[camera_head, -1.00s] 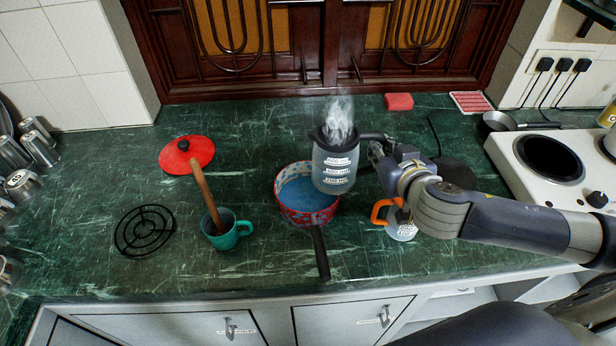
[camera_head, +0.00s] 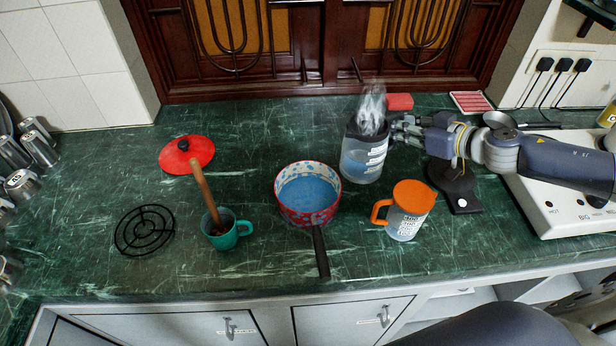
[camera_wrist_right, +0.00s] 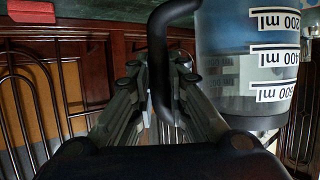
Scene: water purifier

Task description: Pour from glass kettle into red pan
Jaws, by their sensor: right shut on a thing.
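The glass kettle (camera_head: 361,160) has a dark rim, white measuring labels and bluish water in it, with steam rising from the top. It is close to upright, right of and behind the red pan; I cannot tell whether its bottom touches the counter. My right gripper (camera_head: 398,130) is shut on its black handle. In the right wrist view the fingers (camera_wrist_right: 163,95) close around the handle, and the glass body (camera_wrist_right: 235,65) is beside them. The red patterned pan (camera_head: 302,217) stands on the counter with blue water in it, its dark handle pointing to the front. My left gripper is out of view.
An orange-lidded jug (camera_head: 407,212) stands right of the pan. The black kettle base (camera_head: 452,182) lies below my right arm. A teal mug (camera_head: 224,235) with a wooden stick, a red lid (camera_head: 186,155) and a black trivet (camera_head: 145,230) are at left. A hotplate (camera_head: 550,165) is at right.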

